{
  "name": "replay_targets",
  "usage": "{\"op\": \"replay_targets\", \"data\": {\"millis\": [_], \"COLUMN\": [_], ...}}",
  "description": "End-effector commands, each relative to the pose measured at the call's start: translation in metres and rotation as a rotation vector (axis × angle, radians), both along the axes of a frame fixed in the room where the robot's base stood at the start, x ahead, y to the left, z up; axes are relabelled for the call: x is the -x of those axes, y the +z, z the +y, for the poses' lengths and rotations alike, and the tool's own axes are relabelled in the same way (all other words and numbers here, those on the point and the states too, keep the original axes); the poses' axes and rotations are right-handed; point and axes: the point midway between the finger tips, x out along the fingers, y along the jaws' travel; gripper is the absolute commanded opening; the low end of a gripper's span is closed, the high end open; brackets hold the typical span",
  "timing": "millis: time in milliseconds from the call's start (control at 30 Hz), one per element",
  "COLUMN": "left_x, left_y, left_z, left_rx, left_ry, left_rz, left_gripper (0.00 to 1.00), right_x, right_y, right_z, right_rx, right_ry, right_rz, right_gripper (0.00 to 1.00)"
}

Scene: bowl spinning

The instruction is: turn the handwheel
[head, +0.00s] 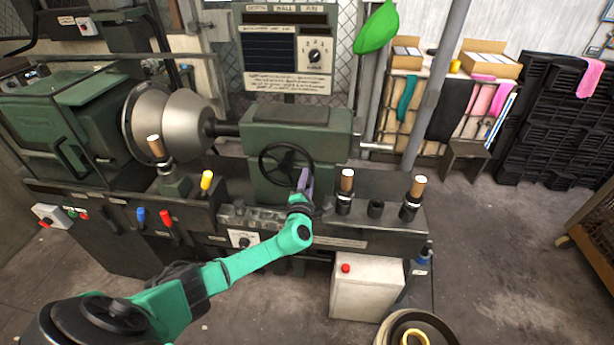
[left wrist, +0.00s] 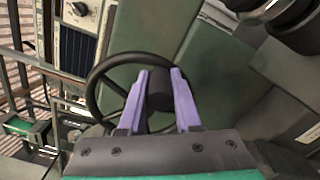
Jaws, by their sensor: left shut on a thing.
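The black handwheel (head: 262,165) sits on the front of the green tailstock (head: 290,122) of the lathe. In the left wrist view its dark rim (left wrist: 91,92) curves around the left side of my fingers. My left gripper (head: 305,174) reaches in from below and meets the wheel at its right side in the head view. Exactly which part lies between the fingertips is partly hidden. My right gripper does not show.
Wooden-topped posts (head: 347,181) stand right of the wheel on the lathe bed. A yellow-tipped lever (head: 206,181) and a large metal bowl shape (head: 188,124) are to the left. A white box (head: 366,290) stands below. Open floor lies to the right.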

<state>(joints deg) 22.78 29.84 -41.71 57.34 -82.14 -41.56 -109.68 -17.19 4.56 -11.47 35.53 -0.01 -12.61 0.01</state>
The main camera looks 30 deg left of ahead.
Motion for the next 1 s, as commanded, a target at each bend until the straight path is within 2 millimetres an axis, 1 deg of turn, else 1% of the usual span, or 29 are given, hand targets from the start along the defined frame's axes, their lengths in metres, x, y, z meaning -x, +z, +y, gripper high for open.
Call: {"op": "replay_targets", "data": {"millis": [33, 200, 700, 733, 767, 800, 1000], "left_x": [0.0009, 0.0012, 0.0015, 0.0015, 0.0017, 0.0016, 0.0009], "left_y": [-0.0046, -0.0086, -0.0106, -0.0106, -0.0107, -0.0106, -0.0087], "left_z": [-0.0008, -0.0002, 0.0005, 0.0005, 0.0006, 0.0007, 0.0009], "left_rx": [-0.018, -0.066, -0.086, -0.086, -0.086, -0.087, -0.086], "left_ry": [-0.002, -0.002, -0.001, -0.001, -0.001, -0.001, 0.000], "left_rz": [0.012, 0.029, 0.038, 0.038, 0.038, 0.037, 0.033], "left_gripper": [0.00, 0.00, 0.00, 0.36, 0.48, 0.62, 0.62], "right_x": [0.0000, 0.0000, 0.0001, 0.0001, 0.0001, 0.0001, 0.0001], "right_y": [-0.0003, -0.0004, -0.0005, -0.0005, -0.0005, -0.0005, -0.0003], "right_z": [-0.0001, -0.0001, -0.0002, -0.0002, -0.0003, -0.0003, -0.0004], "right_rx": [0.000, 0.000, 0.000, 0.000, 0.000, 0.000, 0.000], "right_ry": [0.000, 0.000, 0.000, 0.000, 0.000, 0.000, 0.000], "right_rz": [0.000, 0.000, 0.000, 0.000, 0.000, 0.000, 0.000], "right_gripper": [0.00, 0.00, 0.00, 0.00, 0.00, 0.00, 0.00]}}
